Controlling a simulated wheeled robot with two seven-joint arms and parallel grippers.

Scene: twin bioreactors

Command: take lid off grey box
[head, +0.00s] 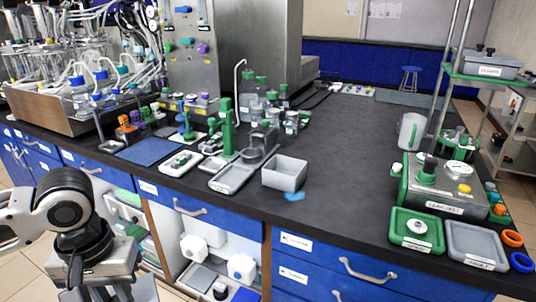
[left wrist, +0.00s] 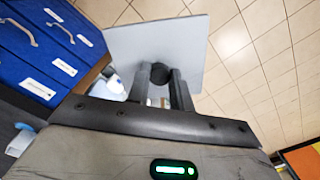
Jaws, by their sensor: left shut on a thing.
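The grey box (head: 285,175) stands near the front edge of the black bench in the head view. Its top is open and its inside shows. In the left wrist view my left gripper (left wrist: 160,80) is shut on the black knob (left wrist: 160,72) of a flat grey lid (left wrist: 192,38). The lid is apart from the box, held over the tiled floor in front of the blue drawers. In the head view my left arm is at the lower left, in front of the bench; the fingertips and lid are not clearly visible there. My right gripper is not in view.
A small blue piece (head: 294,196) lies by the box's front. A grey tray (head: 233,178) and a green stand (head: 228,130) are to its left. A leak tester (head: 440,187) and a green-rimmed tray (head: 416,229) stand at right. The bench between is clear.

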